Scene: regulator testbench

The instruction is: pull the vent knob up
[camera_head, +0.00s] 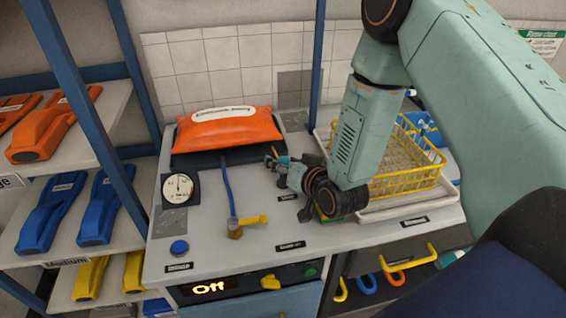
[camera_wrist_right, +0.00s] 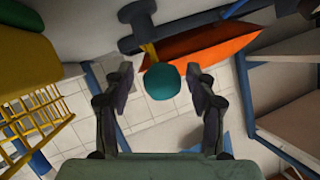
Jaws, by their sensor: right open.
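A round teal knob (camera_wrist_right: 163,81), which I take for the vent knob, shows between the two fingers of my right gripper (camera_wrist_right: 161,84) in the right wrist view. The fingers are apart, with a visible gap on each side of the knob. In the head view my right gripper (camera_head: 277,168) is over the middle of the bench, pointing left, and a bit of teal (camera_head: 284,160) shows at its fingers. The knob's base is hidden there. My left gripper is not in view.
An orange bag (camera_head: 229,131) lies behind the gripper. A gauge (camera_head: 178,189), a blue button (camera_head: 179,247) and a yellow-handled valve (camera_head: 244,221) are to the left and front. A yellow wire basket (camera_head: 407,180) stands right. The display (camera_head: 209,288) reads "Off".

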